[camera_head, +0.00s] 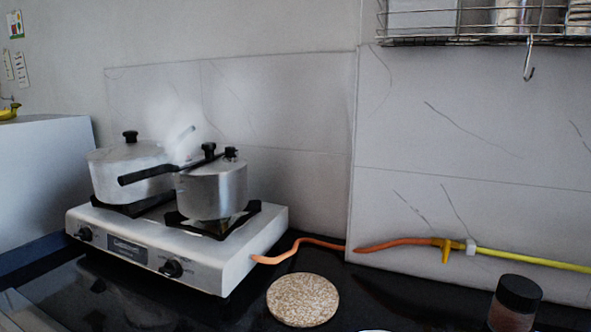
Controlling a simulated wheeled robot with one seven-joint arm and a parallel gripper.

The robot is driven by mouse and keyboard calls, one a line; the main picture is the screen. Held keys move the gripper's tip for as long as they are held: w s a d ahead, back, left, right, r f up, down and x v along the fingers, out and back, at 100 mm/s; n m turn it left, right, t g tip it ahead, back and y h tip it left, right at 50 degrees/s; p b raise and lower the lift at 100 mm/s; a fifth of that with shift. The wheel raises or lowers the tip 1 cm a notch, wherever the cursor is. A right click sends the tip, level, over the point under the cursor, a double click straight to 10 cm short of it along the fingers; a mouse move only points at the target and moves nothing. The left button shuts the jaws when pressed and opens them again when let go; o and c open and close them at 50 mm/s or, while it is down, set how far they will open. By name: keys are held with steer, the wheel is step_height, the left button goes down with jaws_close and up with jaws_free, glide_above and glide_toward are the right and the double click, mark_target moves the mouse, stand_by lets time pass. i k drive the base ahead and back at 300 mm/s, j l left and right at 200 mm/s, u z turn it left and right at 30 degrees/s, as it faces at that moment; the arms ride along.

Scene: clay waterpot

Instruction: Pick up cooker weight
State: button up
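A silver pressure cooker (214,192) with a long black handle (148,174) stands on the right burner of a two-burner stove. Two small black pieces rise at its top: one on the left (209,150) and one on the right (231,153). I cannot tell for sure which of them is the cooker weight. A wider silver pot (125,165) with a black lid knob (130,136) stands on the left burner, partly behind the cooker's handle. White steam hangs above the pots. My gripper is not in view.
The white stove (150,262) sits on a dark counter (395,306). An orange hose (310,241) runs right from it to a yellow pipe (530,259). A round speckled mat (303,299) and a dark-lidded jar (517,300) are in front. A wire rack (480,38) with a hook hangs upper right.

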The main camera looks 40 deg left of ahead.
mark_target(230, 153)
steer(key=j, duration=0.45)
steer(key=i+j+u, duration=0.15)
steer(key=j, duration=0.75)
steer(key=i+j+u, duration=0.1)
steer(key=j, duration=0.35)
steer(key=i+j+u, duration=0.1)
steer(key=j, duration=0.35)
steer(key=i+j, duration=0.1)
steer(key=j, duration=0.35)
steer(key=i+j+u, duration=0.1)
steer(key=j, duration=0.35)
steer(key=i+j+u, duration=0.1)
steer(key=j, duration=0.3)
